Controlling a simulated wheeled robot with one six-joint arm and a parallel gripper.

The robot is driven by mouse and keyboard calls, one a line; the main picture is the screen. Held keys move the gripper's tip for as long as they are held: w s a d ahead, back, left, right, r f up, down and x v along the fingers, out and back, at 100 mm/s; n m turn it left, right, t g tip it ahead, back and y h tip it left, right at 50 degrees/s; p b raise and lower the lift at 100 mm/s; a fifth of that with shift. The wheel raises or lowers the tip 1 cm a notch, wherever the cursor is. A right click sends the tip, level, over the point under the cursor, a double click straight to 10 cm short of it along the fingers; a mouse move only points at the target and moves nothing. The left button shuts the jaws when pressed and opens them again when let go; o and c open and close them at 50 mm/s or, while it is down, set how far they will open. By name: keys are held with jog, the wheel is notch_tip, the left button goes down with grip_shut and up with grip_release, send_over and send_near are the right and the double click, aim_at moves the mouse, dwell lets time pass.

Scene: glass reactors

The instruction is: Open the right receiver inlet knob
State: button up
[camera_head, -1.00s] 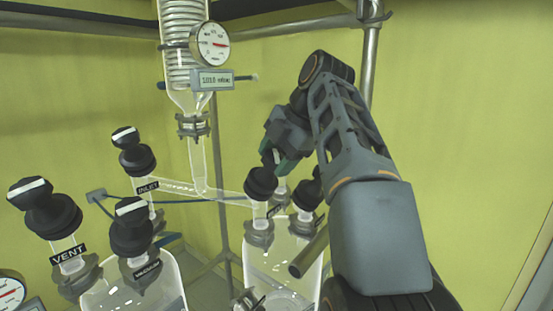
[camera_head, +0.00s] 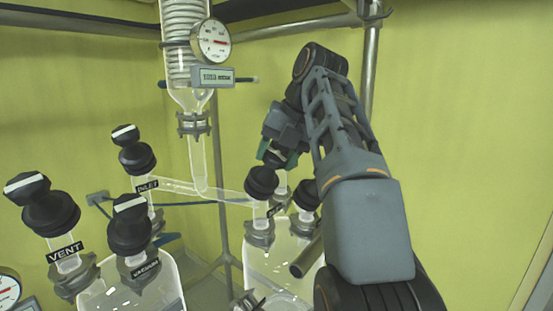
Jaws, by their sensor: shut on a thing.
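The right receiver (camera_head: 283,255) is a clear glass vessel at lower centre with black valves on top. Its inlet valve (camera_head: 261,181) has a black body and joins the slanting glass tube from the condenser. The inlet knob (camera_head: 275,158) is the small black top part, mostly covered by my fingers. My gripper (camera_head: 277,155), grey with green fingertips, comes from the upper right and is shut on this knob. The knob's marking and exact angle are hard to make out.
Another black valve (camera_head: 305,196) stands close at right. The left receiver (camera_head: 130,290) carries vent (camera_head: 50,205), vacuum (camera_head: 129,225) and inlet (camera_head: 133,150) valves. A gauge (camera_head: 210,41) and condenser (camera_head: 187,60) hang above. A metal post (camera_head: 369,80) stands behind my arm.

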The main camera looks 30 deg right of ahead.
jog(key=shift+n+b, duration=0.3)
jog(key=shift+n, duration=0.4)
jog(key=o, duration=0.9)
